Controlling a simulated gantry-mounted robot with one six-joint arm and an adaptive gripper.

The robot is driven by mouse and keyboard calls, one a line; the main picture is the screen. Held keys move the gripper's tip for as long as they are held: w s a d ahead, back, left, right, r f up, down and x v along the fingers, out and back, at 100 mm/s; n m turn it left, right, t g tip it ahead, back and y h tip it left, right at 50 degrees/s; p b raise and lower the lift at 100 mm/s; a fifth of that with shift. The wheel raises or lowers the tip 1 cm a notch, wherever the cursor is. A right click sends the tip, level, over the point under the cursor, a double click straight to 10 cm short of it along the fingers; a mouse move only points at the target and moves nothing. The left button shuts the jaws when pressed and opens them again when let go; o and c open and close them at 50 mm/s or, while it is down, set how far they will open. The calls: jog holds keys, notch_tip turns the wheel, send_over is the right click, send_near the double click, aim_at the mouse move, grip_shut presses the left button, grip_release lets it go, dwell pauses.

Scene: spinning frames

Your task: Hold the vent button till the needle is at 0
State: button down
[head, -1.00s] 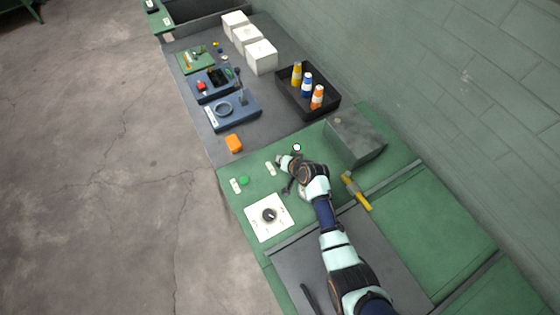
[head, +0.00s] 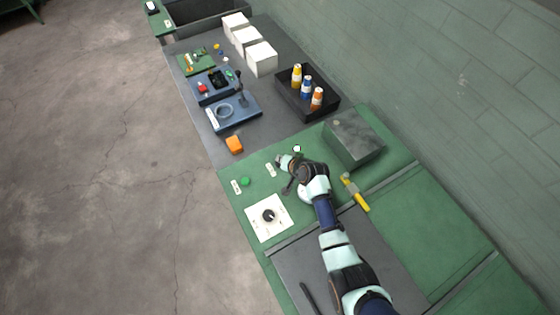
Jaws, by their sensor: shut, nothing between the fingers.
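My gripper (head: 288,188) is small and dark in the head view, low over the green bench beside a small white label (head: 271,170). It is shut, with nothing seen between its fingers. A green round button (head: 245,181) stands to its left, apart from it, with another white label (head: 236,186) beside it. The writing on the labels is too small to read. A small round white disc (head: 297,148) shows just beyond my wrist; I cannot tell whether it is the gauge, and no needle can be made out. My wrist may hide a second button.
A white plate with a black knob (head: 268,215) lies nearer on the bench. A grey metal box (head: 354,138) and a yellow-handled hammer (head: 355,192) are to the right.

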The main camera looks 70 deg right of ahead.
notch_tip(320, 180, up, 5)
jog(key=p, duration=0.4)
jog(key=shift+p, duration=0.3)
dwell(0.6)
